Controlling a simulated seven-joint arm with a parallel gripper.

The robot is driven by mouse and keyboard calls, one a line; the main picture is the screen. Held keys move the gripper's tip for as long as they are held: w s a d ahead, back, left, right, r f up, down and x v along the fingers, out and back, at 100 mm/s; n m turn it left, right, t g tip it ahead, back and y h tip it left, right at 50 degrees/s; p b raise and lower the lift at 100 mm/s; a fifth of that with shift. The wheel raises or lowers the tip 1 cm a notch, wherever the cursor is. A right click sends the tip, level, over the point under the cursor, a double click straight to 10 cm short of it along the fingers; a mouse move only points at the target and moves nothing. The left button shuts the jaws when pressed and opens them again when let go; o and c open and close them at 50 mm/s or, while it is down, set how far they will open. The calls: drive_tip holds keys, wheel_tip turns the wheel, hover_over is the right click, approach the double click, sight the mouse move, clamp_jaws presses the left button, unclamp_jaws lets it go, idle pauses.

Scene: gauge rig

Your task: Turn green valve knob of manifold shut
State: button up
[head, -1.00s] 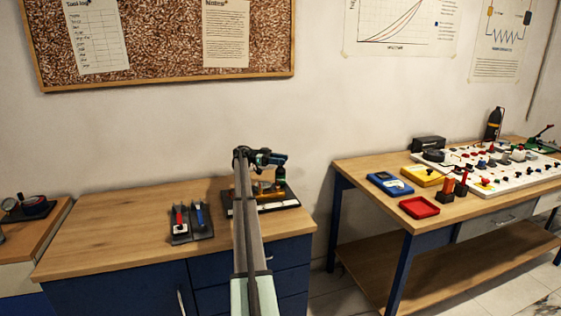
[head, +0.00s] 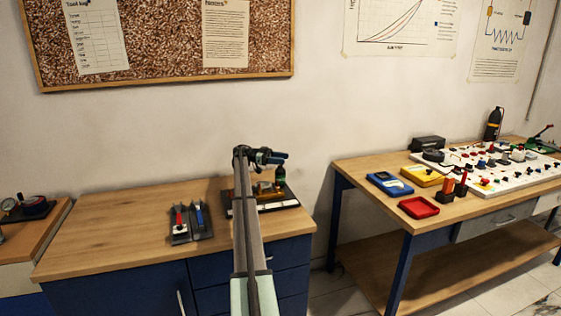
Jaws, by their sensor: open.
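The manifold (head: 284,203) stands on a dark base with a pale front strip, at the right end of the wooden bench. Brass-coloured parts show on it, and a dark green upright part (head: 280,174), which looks like the green valve knob, stands at its right. My arm crosses in front and hides the manifold's left part. My gripper (head: 272,157) is at the arm's far end, above the manifold and apart from the green part as far as I can tell. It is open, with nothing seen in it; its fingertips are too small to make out.
A dark tray (head: 191,235) with a red-handled and a blue-handled tool lies left of the manifold. The bench's left part is clear.

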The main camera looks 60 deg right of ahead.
wheel_tip(320, 180, up, 9)
drive_tip(key=shift+r, duration=0.2)
idle(0.3)
